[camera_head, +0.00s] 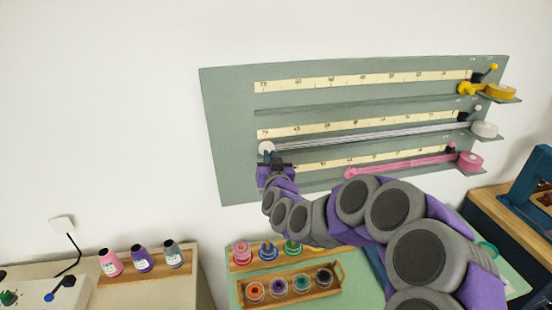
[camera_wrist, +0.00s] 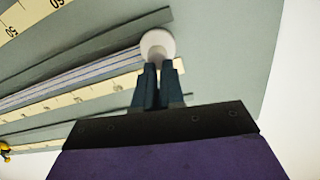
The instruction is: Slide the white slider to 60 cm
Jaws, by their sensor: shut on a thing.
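The white slider (camera_head: 266,147) is a round white knob at the left end of the middle track on the green wall board (camera_head: 228,130). White striped ribbon (camera_head: 370,138) runs from it to a white spool (camera_head: 484,130) at the right. The middle tape scale (camera_head: 345,125) lies just above; the slider sits below its leftmost marks, left of the 60 mark as far as I can read. My gripper (camera_head: 271,163) is shut on the slider from below. In the wrist view its fingers (camera_wrist: 155,72) close together at the knob (camera_wrist: 157,45), partly covering its lower edge.
The pink slider (camera_head: 351,173) stands on the lower track, right of my gripper. The yellow slider (camera_head: 467,88) is at the right end of the upper track. Below are a thread spool rack (camera_head: 290,288) and bottles (camera_head: 142,259). The middle track right of the white slider is clear.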

